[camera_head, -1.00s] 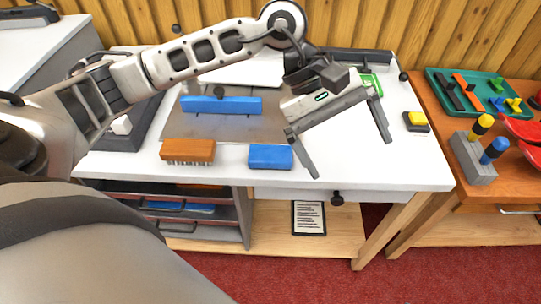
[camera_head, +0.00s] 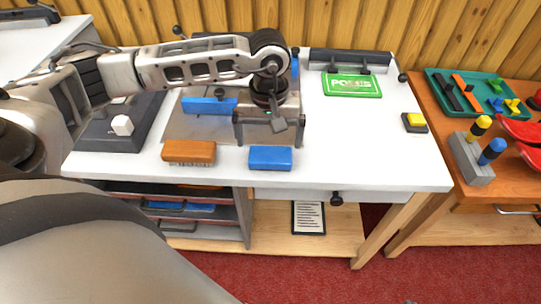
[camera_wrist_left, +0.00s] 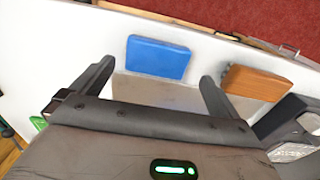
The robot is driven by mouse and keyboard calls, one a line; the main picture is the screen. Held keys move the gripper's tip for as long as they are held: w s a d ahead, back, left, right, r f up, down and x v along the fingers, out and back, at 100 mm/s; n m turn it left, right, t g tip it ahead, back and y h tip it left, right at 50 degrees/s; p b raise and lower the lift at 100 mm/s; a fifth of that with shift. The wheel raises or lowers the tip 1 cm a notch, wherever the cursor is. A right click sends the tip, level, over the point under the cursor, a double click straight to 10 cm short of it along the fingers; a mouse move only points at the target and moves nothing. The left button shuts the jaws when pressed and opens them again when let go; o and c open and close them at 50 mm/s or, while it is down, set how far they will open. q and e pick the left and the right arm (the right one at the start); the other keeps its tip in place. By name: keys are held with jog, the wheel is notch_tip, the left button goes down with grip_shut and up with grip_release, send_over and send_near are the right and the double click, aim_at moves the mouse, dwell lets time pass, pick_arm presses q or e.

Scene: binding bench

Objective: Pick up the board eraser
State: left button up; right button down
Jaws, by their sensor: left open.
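My left gripper (camera_head: 269,145) is open and empty, pointing down just behind and above the blue block in the head view. In the left wrist view the block lies beyond and between the two spread fingertips (camera_wrist_left: 157,72). I cannot tell exactly how high the fingers are above it. My right gripper is in neither view.
An orange brush with bristles (camera_head: 188,152) lies close left of the blue block. A long blue bar (camera_head: 205,105) lies on a grey plate (camera_head: 195,127) behind. A green sign (camera_head: 352,86) lies at the back right. The table's right front (camera_head: 375,155) is clear.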

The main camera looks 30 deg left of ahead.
aim_at(271, 154)
pick_arm(q)
jog(key=shift+w+a+f+p, duration=0.1)
jog(key=shift+w+f+p, duration=0.1)
jog(key=shift+f, duration=0.7)
jog(key=shift+w+d+f+p, duration=0.1)
jog(key=shift+f+p, duration=0.15)
jog(key=shift+f, duration=0.65)
jog(key=shift+w+a+f+p, duration=0.1)
jog(key=shift+f+p, duration=0.1)
jog(key=shift+f, duration=0.7)
jog(key=c, duration=0.7)
jog(key=shift+r, duration=0.1)
jog(key=shift+r, duration=0.55)
jog(key=s+d+r+b, duration=0.1)
jog(key=s+d+r, duration=0.1)
jog(key=s+r, duration=0.2)
jog(key=s+d+r+b, duration=0.1)
jog(key=s+d+r, duration=0.2)
jog(key=s+r, duration=0.1)
jog(key=s+d+r+b, duration=0.1)
jog(key=s+d+r, duration=0.1)
jog(key=s+r, duration=0.1)
jog(key=shift+s+d+r, duration=0.2)
jog(key=shift+s+r, duration=0.2)
jog(key=shift+s, duration=0.05)
